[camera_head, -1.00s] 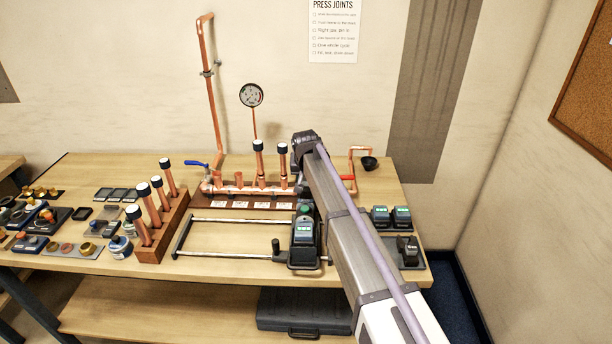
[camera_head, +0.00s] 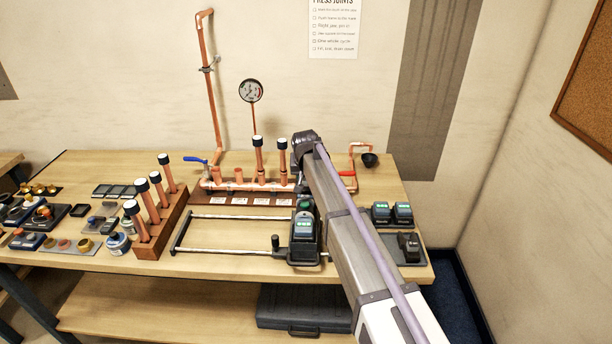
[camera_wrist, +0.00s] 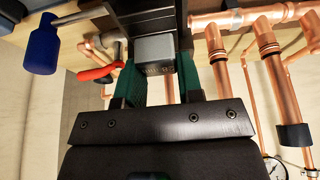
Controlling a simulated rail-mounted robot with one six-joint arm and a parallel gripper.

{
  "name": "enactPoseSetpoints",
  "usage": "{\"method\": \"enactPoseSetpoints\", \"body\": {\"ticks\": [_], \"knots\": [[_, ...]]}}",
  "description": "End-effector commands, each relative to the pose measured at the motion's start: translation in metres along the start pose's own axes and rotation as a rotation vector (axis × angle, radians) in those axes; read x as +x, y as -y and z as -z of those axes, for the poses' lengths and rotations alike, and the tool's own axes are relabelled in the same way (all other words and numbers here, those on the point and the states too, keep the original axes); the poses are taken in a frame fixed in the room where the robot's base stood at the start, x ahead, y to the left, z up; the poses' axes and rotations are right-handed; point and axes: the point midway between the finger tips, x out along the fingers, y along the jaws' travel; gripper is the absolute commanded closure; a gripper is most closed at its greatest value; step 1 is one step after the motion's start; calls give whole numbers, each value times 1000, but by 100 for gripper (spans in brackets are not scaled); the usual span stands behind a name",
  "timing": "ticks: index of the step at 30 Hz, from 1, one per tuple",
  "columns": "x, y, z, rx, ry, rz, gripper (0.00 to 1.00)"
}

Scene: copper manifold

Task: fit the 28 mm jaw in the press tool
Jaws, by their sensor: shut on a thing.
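My gripper (camera_wrist: 159,88) is shut on a grey block with lettering (camera_wrist: 155,54), held between green finger pads in the wrist view. The press tool (camera_head: 304,228), dark with a lit green screen, stands at the right end of a two-rail frame (camera_head: 225,216), beside my arm.
The copper manifold (camera_head: 240,184) with upright pipes stands behind the rails. A wooden rack of capped pipes (camera_head: 172,222) stands left of them. Small parts crowd the bench's left side. Bare wood (camera_head: 235,262) shows in front.

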Motion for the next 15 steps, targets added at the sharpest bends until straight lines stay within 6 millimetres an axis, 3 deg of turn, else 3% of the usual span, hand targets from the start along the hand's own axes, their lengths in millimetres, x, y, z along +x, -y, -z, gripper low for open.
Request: {"method": "enactPoseSetpoints", "body": {"ticks": [15], "knots": [[12, 0, -5, 0, -1, 0, 90]]}}
